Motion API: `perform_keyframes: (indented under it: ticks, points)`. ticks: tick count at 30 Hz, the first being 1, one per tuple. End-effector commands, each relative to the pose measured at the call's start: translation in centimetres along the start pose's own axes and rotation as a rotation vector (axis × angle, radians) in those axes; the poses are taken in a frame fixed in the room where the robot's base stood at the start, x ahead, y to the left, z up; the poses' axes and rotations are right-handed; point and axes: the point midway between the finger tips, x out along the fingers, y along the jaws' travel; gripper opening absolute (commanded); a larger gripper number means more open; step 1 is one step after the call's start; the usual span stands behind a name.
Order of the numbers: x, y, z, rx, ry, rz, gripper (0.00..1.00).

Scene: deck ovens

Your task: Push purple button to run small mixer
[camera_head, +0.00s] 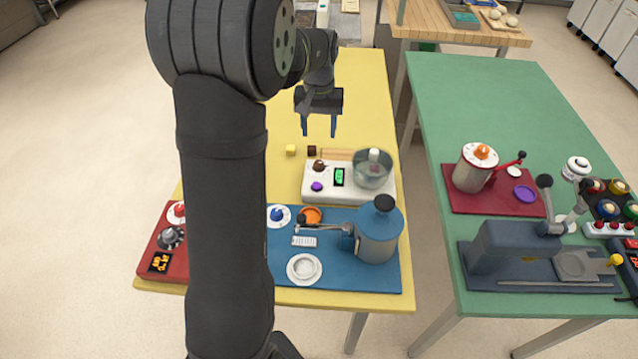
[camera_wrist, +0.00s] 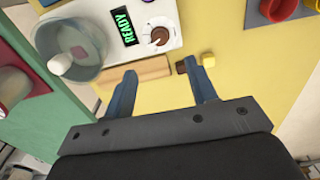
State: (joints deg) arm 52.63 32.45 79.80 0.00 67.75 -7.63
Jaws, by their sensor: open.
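The purple button (camera_head: 317,186) is on the front left of the small mixer's white base (camera_head: 345,195). Only a sliver of it may show at the top edge of the wrist view. The clear mixer bowl (camera_head: 372,172) with a white knob stands on the right of the base. It also shows in the wrist view (camera_wrist: 80,42). A green display (camera_head: 339,177) reads READY in the wrist view (camera_wrist: 125,27). A brown knob (camera_head: 319,165) sits behind the button. My gripper (camera_head: 319,135) is open and empty, pointing down behind the mixer, apart from the button.
A wooden strip (camera_head: 338,154), a yellow cube (camera_head: 291,150) and a dark brown cube (camera_head: 312,150) lie behind the mixer. In front are a blue mat (camera_head: 340,278) with a blue pot (camera_head: 379,232) and a red panel (camera_head: 158,271). A green table (camera_head: 480,90) stands right.

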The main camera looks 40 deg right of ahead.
Motion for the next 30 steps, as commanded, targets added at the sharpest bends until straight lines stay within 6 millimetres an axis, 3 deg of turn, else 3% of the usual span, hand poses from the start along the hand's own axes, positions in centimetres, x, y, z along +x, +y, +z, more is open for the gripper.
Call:
perform_keyframes:
  ticks: [10, 18, 30]
  points:
    - [0.00, 0.00, 0.00, 0.000, 0.000, 0.000, 0.52]
    - [0.00, 0.00, 0.00, 0.000, 0.000, 0.000, 0.00]
    - [0.00, 0.00, 0.00, 0.000, 0.000, 0.000, 0.00]
